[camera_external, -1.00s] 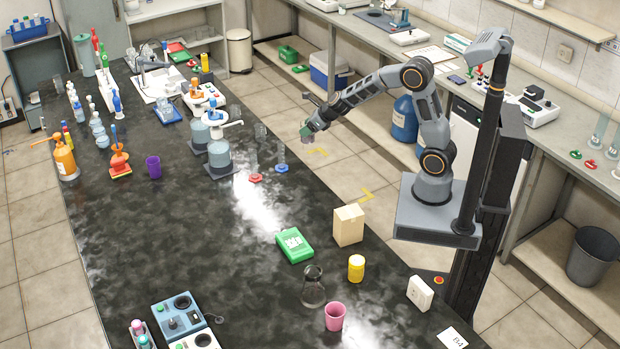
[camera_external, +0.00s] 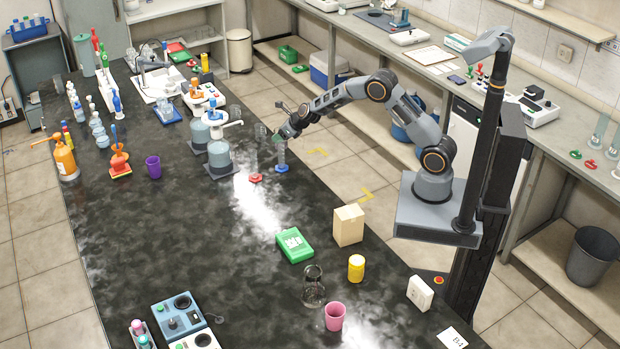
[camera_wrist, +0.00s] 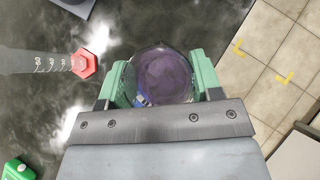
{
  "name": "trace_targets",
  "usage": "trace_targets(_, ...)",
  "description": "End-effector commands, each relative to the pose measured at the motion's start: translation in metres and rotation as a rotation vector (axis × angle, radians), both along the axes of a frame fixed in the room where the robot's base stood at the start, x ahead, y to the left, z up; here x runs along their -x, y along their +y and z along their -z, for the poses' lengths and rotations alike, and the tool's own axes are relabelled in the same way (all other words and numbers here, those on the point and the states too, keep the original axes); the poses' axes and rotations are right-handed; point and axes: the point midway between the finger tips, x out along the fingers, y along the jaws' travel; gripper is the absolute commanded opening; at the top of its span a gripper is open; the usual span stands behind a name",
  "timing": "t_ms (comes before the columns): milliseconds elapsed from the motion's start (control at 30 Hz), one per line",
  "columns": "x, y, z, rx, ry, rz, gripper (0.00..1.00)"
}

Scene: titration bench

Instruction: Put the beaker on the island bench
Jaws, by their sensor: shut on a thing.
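My gripper (camera_external: 279,138) is over the right edge of the island bench (camera_external: 215,265), near its middle. In the wrist view my gripper (camera_wrist: 163,82) has its green fingers closed on both sides of a clear round beaker (camera_wrist: 165,72). I look down on the beaker, and a purplish disc shows through it. In the outside view the beaker is too small and covered to make out clearly. The dark bench top (camera_wrist: 35,115) shows left of the beaker in the wrist view, with floor tiles to the right.
A measuring cylinder with a blue foot (camera_external: 281,168) stands right below my gripper. Another with a red foot (camera_external: 256,178) stands just left; its red foot (camera_wrist: 84,63) shows in the wrist view. Bottle-top dispensers (camera_external: 219,155) stand further left. The bench middle is clear.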

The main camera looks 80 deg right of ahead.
Motion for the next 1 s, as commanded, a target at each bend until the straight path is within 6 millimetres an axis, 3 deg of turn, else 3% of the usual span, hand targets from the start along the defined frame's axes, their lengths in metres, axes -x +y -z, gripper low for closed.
trace_targets(467, -0.021, -0.004, 0.025, 0.001, -0.001, -0.001, 0.32)
trace_targets(700, -0.02, -0.004, 0.056, 0.001, -0.001, -0.001, 0.32)
trace_targets(1000, -0.02, -0.004, 0.054, 0.001, -0.001, -0.001, 0.32)
